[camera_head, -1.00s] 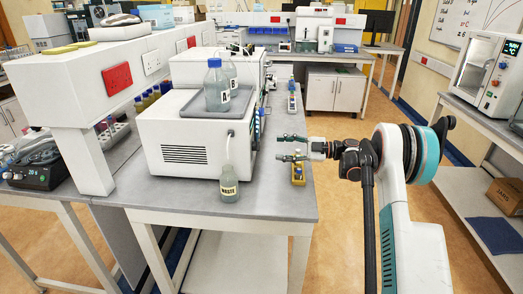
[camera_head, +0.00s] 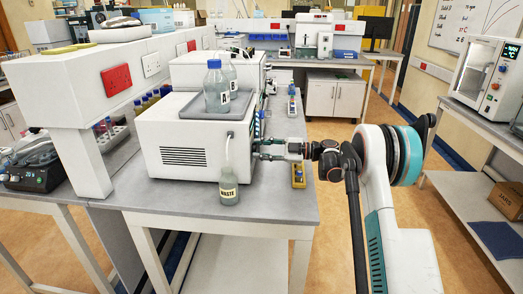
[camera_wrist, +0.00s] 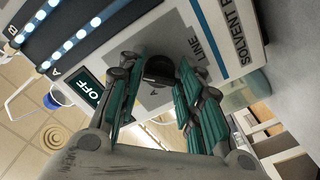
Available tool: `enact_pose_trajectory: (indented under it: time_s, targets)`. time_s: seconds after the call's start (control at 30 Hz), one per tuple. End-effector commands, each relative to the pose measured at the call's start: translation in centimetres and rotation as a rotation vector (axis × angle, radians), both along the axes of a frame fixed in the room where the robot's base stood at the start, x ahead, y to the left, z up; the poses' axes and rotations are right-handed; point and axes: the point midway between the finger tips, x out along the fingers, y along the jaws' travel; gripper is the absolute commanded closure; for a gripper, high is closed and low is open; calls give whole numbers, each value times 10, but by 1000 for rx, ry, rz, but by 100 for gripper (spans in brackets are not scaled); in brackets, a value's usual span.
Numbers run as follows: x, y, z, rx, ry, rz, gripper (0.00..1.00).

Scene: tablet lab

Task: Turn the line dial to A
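The line dial (camera_wrist: 158,69) is a dark round knob on the light front panel of the solvent unit (camera_head: 182,150), beside the word LINE. It shows in the wrist view between the two green-padded fingers of my gripper (camera_wrist: 157,82). The fingers are apart, one on each side of the dial; I cannot tell whether either touches it. A letter A is printed near the dial. The dial's pointer direction is not clear. A small screen (camera_wrist: 91,90) reads OFF. In the head view my gripper (camera_head: 262,150) is at the unit's right side, and the dial is hidden.
Bottles A (camera_head: 216,88) and B (camera_head: 233,78) stand on a grey tray on top of the unit. A WASTE bottle (camera_head: 229,187) stands at its near corner, close to my gripper. A yellow holder (camera_head: 298,174) sits on the bench near the right edge. The aisle floor is clear.

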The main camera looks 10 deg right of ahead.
Motion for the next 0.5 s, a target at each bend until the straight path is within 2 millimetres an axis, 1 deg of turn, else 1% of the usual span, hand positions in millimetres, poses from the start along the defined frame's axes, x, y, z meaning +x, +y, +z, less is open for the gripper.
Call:
enact_pose_trajectory:
  time_s: [0.03, 0.07, 0.1, 0.37, 0.5]
  targets:
    - [0, 0, 0, 0, 0, 0, 87]
    - [0, 0, 0, 0, 0, 0, 94]
    - [0, 0, 0, 0, 0, 0, 96]
    - [0, 0, 0, -5, -12, 1, 96]
    - [0, 0, 0, -17, -51, 1, 96]
